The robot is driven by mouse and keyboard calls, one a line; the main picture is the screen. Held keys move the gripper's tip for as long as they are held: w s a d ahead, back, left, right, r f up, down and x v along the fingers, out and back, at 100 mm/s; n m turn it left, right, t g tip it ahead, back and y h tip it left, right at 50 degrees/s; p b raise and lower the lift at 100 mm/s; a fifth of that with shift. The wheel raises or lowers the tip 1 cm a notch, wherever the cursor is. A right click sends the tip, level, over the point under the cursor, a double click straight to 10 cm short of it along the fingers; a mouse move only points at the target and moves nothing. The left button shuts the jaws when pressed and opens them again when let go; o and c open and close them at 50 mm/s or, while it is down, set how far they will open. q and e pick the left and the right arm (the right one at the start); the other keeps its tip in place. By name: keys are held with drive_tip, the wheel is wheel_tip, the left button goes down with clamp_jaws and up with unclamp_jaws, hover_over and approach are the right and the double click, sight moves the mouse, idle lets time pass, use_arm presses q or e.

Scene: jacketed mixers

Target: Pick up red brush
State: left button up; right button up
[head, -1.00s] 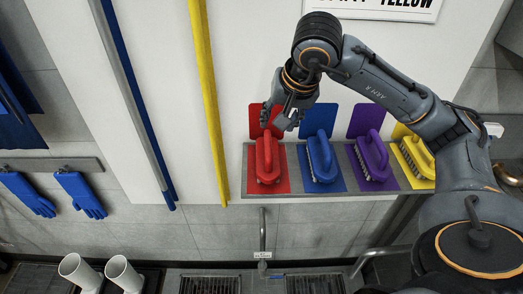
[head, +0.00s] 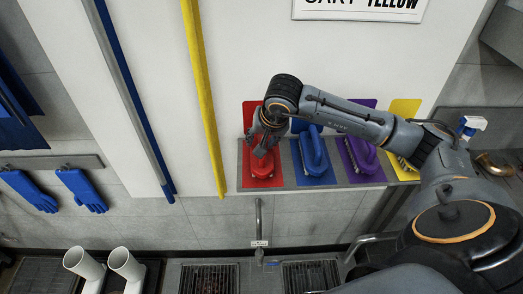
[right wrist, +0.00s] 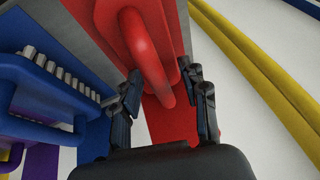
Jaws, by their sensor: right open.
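The red brush (head: 262,167) sits on the red pad at the left end of the wall shelf (head: 233,178). My right gripper (head: 262,142) is over the brush in the head view and hides part of its upper end. In the right wrist view the red brush's handle (right wrist: 148,50) reaches in between the two fingers of my open right gripper (right wrist: 160,95). I cannot tell whether either finger touches it. My left gripper does not show.
A blue brush (head: 314,157), a purple brush (head: 358,155) and a mostly hidden yellow brush (head: 404,163) stand to the right on the same shelf. A yellow pole (head: 207,110) is close on the left. Blue gloves (head: 80,190) hang further left.

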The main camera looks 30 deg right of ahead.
drive_tip(key=shift+c, duration=0.2)
clamp_jaws()
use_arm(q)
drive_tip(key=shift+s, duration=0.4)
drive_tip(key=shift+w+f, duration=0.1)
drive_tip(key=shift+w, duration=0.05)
use_arm(e)
drive_tip(key=shift+r, duration=0.1)
drive_tip(key=shift+r+b, duration=0.35)
drive_tip(key=shift+b, duration=0.15)
wheel_tip(320, 180, up, 2)
drive_tip(key=shift+r+b, duration=0.1)
drive_tip(key=shift+b, duration=0.8)
use_arm(q)
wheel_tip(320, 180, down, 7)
drive_tip(key=b, duration=0.4)
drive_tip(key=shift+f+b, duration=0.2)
drive_tip(key=shift+b, duration=0.2)
use_arm(e)
drive_tip(key=s+d+r, duration=0.1)
drive_tip(key=s+r, duration=0.9)
drive_tip(key=s, duration=0.4)
